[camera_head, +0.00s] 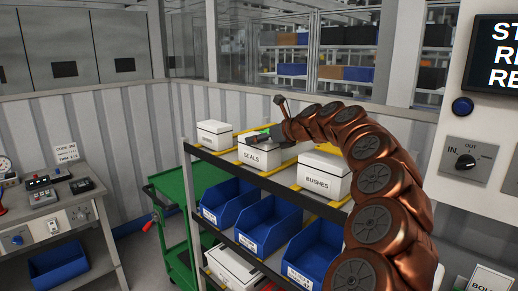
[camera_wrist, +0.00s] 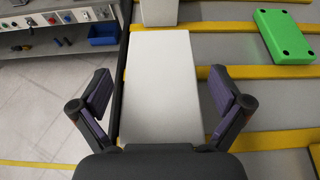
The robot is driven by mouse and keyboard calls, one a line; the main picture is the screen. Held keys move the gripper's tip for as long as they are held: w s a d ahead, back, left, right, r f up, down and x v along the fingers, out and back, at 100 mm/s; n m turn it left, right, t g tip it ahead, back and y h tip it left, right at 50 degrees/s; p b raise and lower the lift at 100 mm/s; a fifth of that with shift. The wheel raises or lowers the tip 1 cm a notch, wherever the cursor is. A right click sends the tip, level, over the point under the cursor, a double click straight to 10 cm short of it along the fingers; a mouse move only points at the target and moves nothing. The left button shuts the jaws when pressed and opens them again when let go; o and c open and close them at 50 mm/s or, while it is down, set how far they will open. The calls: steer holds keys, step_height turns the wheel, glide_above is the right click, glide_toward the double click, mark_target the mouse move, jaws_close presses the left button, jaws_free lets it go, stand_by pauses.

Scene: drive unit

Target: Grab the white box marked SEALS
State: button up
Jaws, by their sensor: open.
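The white box marked SEALS (camera_head: 258,152) stands on the top shelf of the rack, between two other white boxes. In the wrist view a plain white box top (camera_wrist: 162,88) lies between my fingers; its label is not visible there, but its place fits the SEALS box. My gripper (camera_head: 268,135) is over that box in the head view, partly hiding its top. In the wrist view my gripper (camera_wrist: 160,95) is open, with one finger on each side of the box and gaps showing beside it.
A white box marked BUSHES (camera_head: 323,176) stands to the right and another white box (camera_head: 214,135) to the left. A green block (camera_wrist: 284,37) lies on the shelf behind. Blue bins (camera_head: 268,224) fill the lower shelf. A green cart (camera_head: 172,205) stands left of the rack.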

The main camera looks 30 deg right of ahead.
steer(key=shift+w+a+f, duration=0.1)
steer(key=shift+w+f, duration=0.1)
steer(key=shift+w, duration=0.25)
steer(key=shift+c, duration=0.3)
steer(key=c, duration=1.5)
